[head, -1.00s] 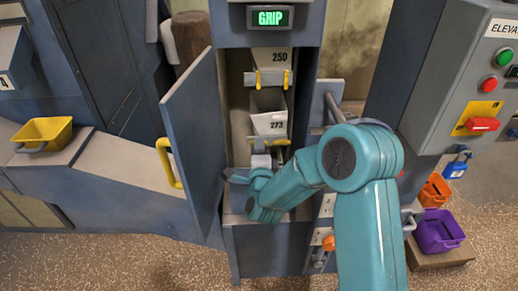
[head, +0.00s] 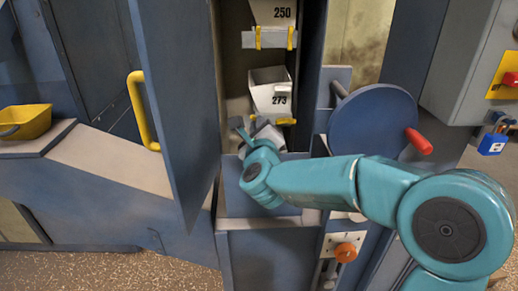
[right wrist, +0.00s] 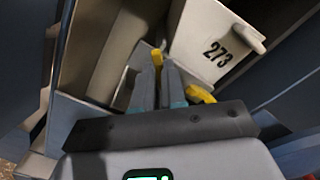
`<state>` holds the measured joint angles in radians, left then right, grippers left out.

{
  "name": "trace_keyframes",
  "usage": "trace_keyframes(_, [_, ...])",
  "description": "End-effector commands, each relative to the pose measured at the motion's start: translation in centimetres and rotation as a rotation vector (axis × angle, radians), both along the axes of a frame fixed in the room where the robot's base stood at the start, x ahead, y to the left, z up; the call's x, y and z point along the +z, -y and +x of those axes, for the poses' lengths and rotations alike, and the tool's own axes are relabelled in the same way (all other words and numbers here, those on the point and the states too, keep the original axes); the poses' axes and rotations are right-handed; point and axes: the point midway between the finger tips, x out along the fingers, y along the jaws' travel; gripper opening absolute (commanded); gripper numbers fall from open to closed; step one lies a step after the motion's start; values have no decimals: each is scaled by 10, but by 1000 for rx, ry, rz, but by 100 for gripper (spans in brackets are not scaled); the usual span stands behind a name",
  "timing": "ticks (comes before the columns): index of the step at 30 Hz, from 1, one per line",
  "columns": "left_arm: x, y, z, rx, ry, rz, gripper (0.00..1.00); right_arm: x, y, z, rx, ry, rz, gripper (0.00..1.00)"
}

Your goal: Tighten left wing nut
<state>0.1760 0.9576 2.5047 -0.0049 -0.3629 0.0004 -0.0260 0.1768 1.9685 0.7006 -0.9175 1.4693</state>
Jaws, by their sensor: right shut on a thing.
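The grey bucket marked 273 (head: 270,92) hangs in the open elevator shaft, and it shows tilted in the right wrist view (right wrist: 212,42). My right gripper (right wrist: 158,68) is shut on the yellow left wing nut (right wrist: 157,58), whose tip shows between the fingertips. The yellow right wing nut (head: 286,121) is free and also shows in the right wrist view (right wrist: 200,94). My left gripper is not in view.
Bucket 250 (head: 272,12) hangs above. An open blue door (head: 178,90) with a yellow handle (head: 142,110) stands left of the shaft. A blue handwheel (head: 370,118) with a red grip (head: 418,141) is close above my right arm. A blue padlock (head: 492,144) hangs at right.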

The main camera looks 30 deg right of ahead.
Motion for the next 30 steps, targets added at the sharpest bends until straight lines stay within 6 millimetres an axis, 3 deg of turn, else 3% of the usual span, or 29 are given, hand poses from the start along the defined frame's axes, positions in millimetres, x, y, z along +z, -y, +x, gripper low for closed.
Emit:
trace_keyframes(1, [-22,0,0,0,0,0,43,-9,0,0,1,30,39,0])
trace_keyframes(12, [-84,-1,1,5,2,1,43,-7,0,0,2,210,336,0])
trace_keyframes(21, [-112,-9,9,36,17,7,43,-4,0,0,1,329,535,0])
trace_keyframes(30, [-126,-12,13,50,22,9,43,-1,0,0,0,399,650,0])
